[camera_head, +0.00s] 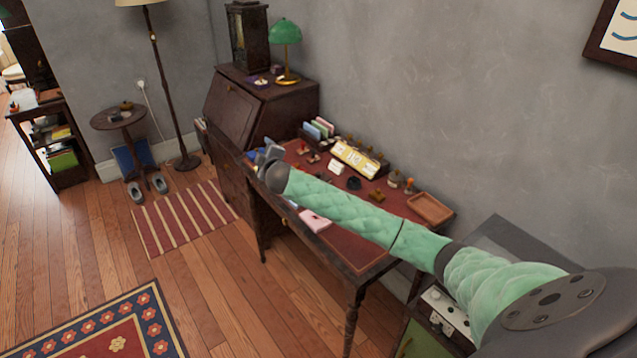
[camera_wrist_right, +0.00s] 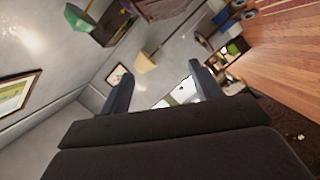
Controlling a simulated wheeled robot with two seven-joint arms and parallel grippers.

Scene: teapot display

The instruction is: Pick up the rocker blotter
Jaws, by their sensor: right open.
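My right arm reaches across the writing desk (camera_head: 352,252) from the lower right. My right gripper (camera_head: 268,153) is above the desk's far left end, next to the bureau, and looks small there. In the right wrist view my right gripper (camera_wrist_right: 162,80) has its two dark fingers spread apart with nothing between them. I cannot tell for sure which small thing is the rocker blotter. A small brown knobbed piece (camera_head: 377,196) on the red desk top, beyond my forearm, may be it. My arm hides part of the desk top. My left gripper is not in view.
A dark bureau (camera_head: 232,108) with a green lamp (camera_head: 285,34) stands at the desk's far end. A letter rack (camera_head: 318,130), a yellow box (camera_head: 356,158) and a wooden tray (camera_head: 430,208) line the wall side. A pink item (camera_head: 315,221) lies near the front edge.

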